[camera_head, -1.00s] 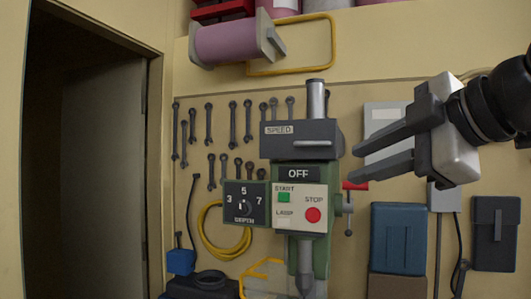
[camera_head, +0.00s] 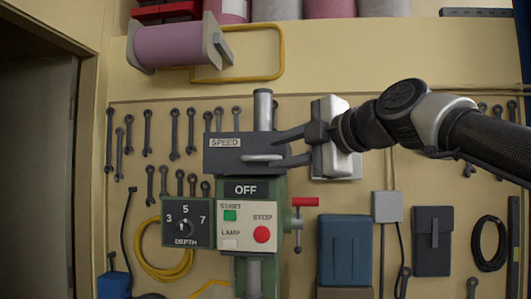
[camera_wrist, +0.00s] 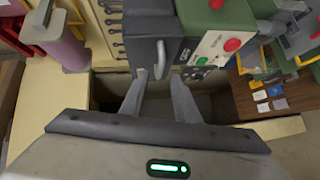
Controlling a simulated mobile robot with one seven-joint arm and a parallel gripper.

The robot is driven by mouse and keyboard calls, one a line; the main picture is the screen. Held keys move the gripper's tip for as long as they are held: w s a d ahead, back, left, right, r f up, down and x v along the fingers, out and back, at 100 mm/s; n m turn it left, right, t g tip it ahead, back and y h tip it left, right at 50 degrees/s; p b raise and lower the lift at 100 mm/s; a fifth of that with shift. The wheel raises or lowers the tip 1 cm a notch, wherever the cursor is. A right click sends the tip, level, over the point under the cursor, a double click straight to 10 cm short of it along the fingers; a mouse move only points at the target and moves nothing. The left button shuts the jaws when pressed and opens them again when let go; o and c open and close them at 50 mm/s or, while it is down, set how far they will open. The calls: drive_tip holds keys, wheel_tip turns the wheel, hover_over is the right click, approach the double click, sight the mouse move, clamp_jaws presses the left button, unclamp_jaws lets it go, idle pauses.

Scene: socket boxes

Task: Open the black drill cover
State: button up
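The black drill cover (camera_head: 228,153) is the dark box labelled SPEED on top of the green drill press, and it looks closed. A light bar handle (camera_head: 262,157) sits on its front. In the wrist view the cover (camera_wrist: 146,40) is at the upper middle, with its handle (camera_wrist: 160,60) standing upright. My gripper (camera_head: 278,150) is at the cover's right front, its fingers pointing left toward the handle. In the wrist view my gripper (camera_wrist: 158,82) has its two fingers apart, with the handle's lower end near the gap between the tips. I cannot tell whether a finger touches it.
The drill's control panel (camera_head: 247,226) with START and STOP buttons is just below the cover. A red-handled lever (camera_head: 305,202) sticks out at its right. A metal post (camera_head: 263,110) rises behind the cover. A pink spool (camera_head: 175,44) hangs above. Wrenches hang on the wall.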

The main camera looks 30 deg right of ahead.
sight(263, 157)
drive_tip(key=p+x, duration=0.1)
drive_tip(key=x, duration=0.4)
drive_tip(key=shift+w+a, duration=0.1)
drive_tip(key=shift+w, duration=0.25)
clamp_jaws()
